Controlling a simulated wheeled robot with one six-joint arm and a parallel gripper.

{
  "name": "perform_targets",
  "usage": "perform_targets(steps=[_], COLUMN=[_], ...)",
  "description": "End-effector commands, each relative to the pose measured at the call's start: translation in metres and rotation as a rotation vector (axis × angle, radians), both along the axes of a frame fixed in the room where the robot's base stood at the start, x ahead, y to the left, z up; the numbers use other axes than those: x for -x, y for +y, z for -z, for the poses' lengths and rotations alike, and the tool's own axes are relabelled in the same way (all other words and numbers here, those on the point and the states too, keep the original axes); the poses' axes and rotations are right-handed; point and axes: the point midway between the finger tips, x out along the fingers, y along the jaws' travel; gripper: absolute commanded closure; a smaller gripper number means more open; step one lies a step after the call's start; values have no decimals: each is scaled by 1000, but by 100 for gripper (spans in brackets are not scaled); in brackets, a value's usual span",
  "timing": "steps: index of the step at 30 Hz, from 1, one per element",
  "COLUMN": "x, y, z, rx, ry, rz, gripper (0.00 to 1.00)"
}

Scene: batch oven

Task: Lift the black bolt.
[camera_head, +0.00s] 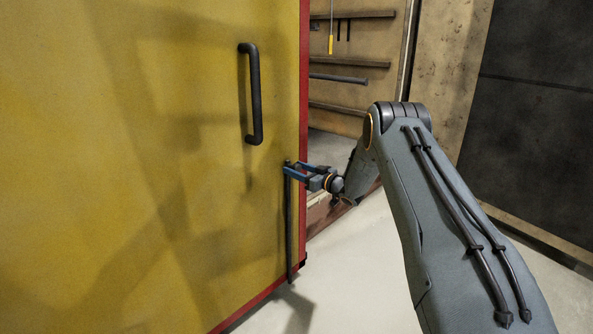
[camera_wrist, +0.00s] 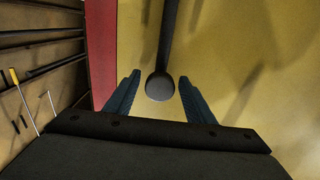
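The black bolt (camera_head: 289,235) is a thin upright rod on the lower right part of the yellow door (camera_head: 150,150), near its red edge. Its lower end is close to the floor. In the wrist view the bolt (camera_wrist: 167,40) ends in a round knob between my two blue fingers, with a gap visible on each side. My gripper (camera_head: 289,171) is at the bolt's top end in the head view. It is open, one finger on each side of the knob (camera_wrist: 160,88). I cannot tell how deep the knob sits between the fingers.
A black door handle (camera_head: 255,95) is above the bolt. Right of the door's red edge (camera_head: 304,90), a wall with dark rails (camera_head: 350,62) and a yellow-handled tool (camera_head: 331,44) shows. A dark panel (camera_head: 530,130) stands at the right. The pale floor (camera_head: 350,270) below is clear.

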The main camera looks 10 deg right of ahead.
Motion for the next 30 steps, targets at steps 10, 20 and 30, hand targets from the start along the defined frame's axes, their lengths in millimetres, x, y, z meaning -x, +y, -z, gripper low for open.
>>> perform_targets(steps=[10, 20, 30], x=[0, 0, -1], y=[0, -1, -1], z=[0, -42, -58], rx=[0, 0, -1], ry=[0, -4, -7], rz=[0, 0, 0], gripper=[100, 100, 100])
